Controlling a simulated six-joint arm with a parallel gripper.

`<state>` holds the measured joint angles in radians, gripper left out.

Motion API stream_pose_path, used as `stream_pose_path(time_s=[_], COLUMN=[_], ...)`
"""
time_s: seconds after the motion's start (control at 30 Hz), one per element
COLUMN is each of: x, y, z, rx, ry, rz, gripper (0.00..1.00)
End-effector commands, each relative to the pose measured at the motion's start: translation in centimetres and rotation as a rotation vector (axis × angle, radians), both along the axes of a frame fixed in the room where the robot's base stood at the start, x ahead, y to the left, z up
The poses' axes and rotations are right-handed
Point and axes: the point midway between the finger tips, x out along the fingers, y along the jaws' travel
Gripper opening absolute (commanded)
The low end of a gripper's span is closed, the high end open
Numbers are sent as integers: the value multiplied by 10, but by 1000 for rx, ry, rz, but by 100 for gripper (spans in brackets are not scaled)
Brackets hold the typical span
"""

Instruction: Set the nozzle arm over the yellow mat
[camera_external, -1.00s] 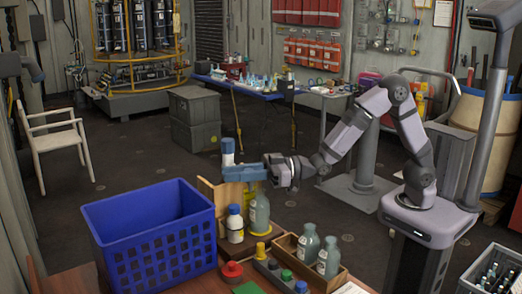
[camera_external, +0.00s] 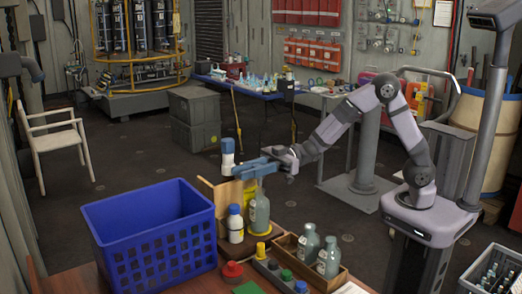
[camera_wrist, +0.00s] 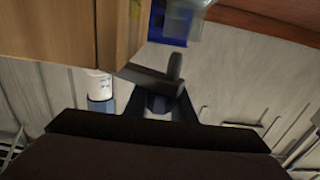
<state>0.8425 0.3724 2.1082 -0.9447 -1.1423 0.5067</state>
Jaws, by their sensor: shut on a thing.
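The nozzle arm (camera_external: 246,171) is a blue horizontal bar on a wooden stand, beside an upright blue and white cylinder (camera_external: 228,155). My gripper (camera_external: 272,157) is shut at the bar's right end. In the wrist view a dark grey lever with a short post (camera_wrist: 174,70) lies between my fingers (camera_wrist: 158,105). The yellow mat (camera_external: 264,231) is a small disc under a grey-green bottle (camera_external: 259,213). The nozzle arm's right part is above or just behind this bottle; exact alignment cannot be told.
A large blue crate (camera_external: 155,240) stands left. A white bottle (camera_external: 235,225) with a blue cap is beside the mat. A wooden tray (camera_external: 288,243) holds two bottles. Red, green and blue capped items stand in front, with a green mat (camera_external: 250,288).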

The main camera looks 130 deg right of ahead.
Motion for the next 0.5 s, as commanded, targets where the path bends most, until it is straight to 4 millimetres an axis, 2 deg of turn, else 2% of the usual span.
stream_pose_path(time_s=[0.3, 0.33, 0.4, 0.5], x=[0, 0, 0, 0], y=[-1, -1, -1, -1], z=[2, 2, 2, 1], rx=[-5, -6, -5, -4], ry=[-3, -3, -3, -2], rz=[1, 0, 0, 0], gripper=[0, 25, 42, 42])
